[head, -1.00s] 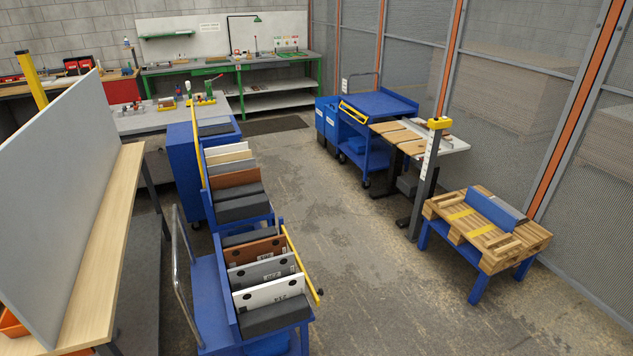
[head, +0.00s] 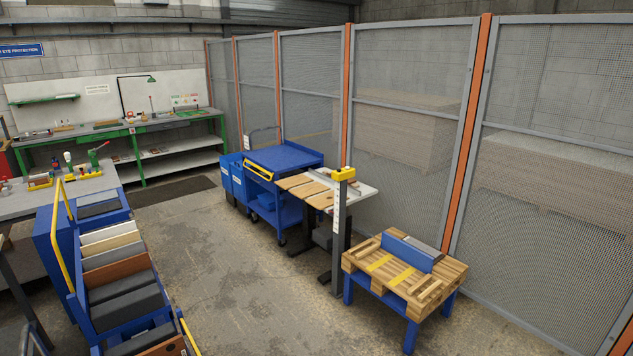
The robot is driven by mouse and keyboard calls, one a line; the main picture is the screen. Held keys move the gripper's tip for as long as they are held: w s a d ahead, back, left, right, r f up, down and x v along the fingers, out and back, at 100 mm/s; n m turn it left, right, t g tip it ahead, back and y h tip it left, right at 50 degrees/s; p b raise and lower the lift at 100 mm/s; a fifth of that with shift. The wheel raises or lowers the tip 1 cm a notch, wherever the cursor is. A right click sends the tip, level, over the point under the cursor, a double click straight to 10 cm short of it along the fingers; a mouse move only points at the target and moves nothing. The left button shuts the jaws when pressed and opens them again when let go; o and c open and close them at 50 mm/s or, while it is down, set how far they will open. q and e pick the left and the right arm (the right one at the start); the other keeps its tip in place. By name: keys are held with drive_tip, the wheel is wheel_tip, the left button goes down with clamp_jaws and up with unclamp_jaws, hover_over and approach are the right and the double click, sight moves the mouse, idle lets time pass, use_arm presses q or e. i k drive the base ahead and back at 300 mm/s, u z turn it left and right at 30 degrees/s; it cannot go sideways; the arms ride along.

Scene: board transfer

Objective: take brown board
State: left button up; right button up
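A brown board (head: 117,269) stands in the blue rack cart (head: 128,316) at the left, in a row with white, cream and grey boards in front of and behind dark blocks. A second brown board (head: 172,348) shows only in part at the bottom edge, in the nearer cart, mostly cut off by the frame. Neither of my grippers is in view, so what they hold cannot be seen.
A pallet on a blue stand (head: 405,290) holds a blue block. A post with a yellow top (head: 343,175) stands beside a small table. A blue trolley (head: 283,158) is behind. Mesh fence (head: 540,180) closes the right. The middle floor (head: 230,270) is clear.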

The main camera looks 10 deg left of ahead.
sight(94, 278)
drive_tip(key=i, duration=3.7)
drive_tip(key=u, duration=3.95)
drive_tip(key=i, duration=1)
